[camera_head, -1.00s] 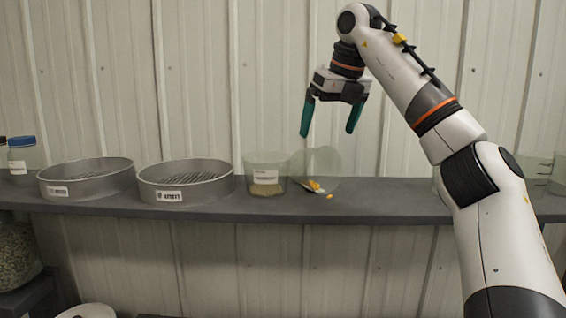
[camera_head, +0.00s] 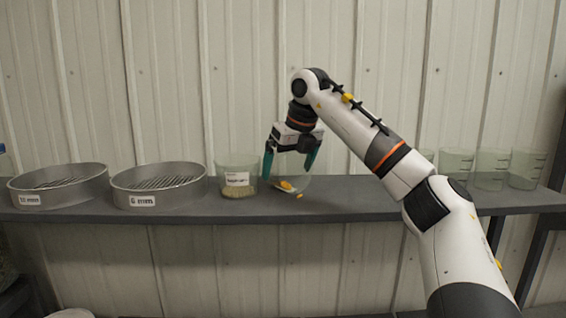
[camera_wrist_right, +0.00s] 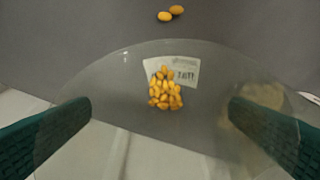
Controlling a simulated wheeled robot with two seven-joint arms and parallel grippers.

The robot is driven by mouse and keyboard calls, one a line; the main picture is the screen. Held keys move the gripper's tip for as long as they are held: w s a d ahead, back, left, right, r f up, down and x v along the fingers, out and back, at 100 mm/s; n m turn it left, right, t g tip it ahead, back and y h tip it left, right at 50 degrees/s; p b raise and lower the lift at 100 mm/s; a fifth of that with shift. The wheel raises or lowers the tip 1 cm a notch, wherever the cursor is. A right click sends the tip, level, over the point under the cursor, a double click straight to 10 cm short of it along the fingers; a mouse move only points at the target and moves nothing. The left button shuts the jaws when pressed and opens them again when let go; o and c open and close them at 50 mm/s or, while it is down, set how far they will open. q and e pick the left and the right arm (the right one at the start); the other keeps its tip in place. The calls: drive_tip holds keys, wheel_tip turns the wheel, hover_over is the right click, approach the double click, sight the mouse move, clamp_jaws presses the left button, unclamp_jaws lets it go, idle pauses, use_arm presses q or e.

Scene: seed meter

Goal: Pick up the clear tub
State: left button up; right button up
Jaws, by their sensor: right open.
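The clear tub (camera_head: 292,178) stands on the grey shelf, its thin see-through wall hard to make out. Yellow kernels and a white label show in it. In the right wrist view, the clear tub (camera_wrist_right: 125,62) is a wide transparent shape with kernels heaped by the label. My right gripper (camera_head: 289,172) is open and points down over the tub, one finger at each side. In the right wrist view, my right gripper (camera_wrist_right: 160,108) has its green fingers apart with the kernels between them. Contact with the wall cannot be told. My left gripper is not in view.
Two metal sieves (camera_head: 158,187) stand further left. Several clear beakers (camera_head: 490,168) stand at the right. Two loose kernels (camera_wrist_right: 171,13) lie on the shelf (camera_head: 345,206) outside the tub.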

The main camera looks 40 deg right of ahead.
drive_tip(key=shift+w+d+f, duration=0.1)
drive_tip(key=shift+w+f, duration=0.1)
drive_tip(key=shift+f, duration=0.2)
drive_tip(key=shift+a+r, duration=0.1)
drive_tip(key=shift+a, duration=0.1)
drive_tip(key=c, duration=0.5)
drive_tip(key=shift+d, duration=0.1)
drive_tip(key=shift+c, duration=1)
drive_tip(key=shift+r+b, duration=0.35)
drive_tip(key=shift+r, duration=4.65)
